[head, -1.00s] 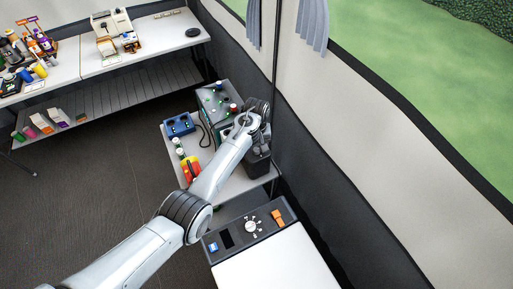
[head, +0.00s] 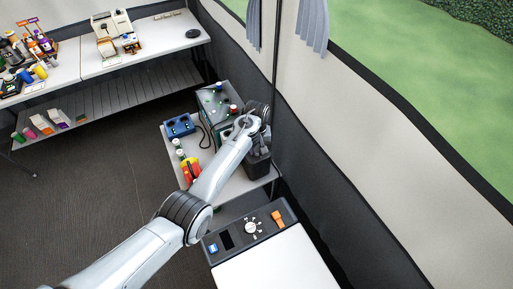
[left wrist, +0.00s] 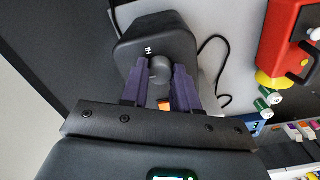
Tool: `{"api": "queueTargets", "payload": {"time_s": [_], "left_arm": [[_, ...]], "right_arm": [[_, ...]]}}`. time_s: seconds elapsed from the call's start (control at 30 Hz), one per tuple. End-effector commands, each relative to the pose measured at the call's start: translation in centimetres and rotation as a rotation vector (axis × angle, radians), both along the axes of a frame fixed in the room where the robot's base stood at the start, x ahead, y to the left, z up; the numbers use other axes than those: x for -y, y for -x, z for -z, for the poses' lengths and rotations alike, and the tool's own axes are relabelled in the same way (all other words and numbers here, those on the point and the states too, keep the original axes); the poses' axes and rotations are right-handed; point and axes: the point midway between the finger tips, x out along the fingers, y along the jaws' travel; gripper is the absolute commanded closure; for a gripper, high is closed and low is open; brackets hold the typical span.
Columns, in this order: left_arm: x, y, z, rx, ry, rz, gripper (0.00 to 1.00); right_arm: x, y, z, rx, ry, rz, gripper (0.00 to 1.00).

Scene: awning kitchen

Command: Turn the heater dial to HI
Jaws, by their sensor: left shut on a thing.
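The heater (head: 259,168) is a small dark box at the right end of the low side table in the head view. It also shows in the left wrist view as a rounded dark grey body (left wrist: 178,32) with the letters HI on its face. Its round grey dial (left wrist: 160,68) sits below the letters. My left gripper (left wrist: 160,73) has its two purple fingers on either side of the dial and is shut on it. In the head view my left gripper (head: 261,141) is over the heater and the dial is hidden. My right gripper is not in view.
A dark control panel (head: 249,229) stands in front. The tent wall (head: 310,155) is close on the right.

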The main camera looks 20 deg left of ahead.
Motion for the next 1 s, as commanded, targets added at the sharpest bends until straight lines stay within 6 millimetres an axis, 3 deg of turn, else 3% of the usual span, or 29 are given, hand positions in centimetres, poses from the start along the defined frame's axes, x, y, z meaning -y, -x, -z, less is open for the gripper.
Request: {"api": "queueTargets", "payload": {"time_s": [0.37, 1.0], "left_arm": [[-0.1, 0.0, -0.4, -0.001, -0.001, 0.183, 1.0], [-0.1, 0.0, -0.1, 0.0, -0.001, 0.782, 1.0]], "right_arm": [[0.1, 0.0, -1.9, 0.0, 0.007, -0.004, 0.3], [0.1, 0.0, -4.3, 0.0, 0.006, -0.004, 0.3]]}}
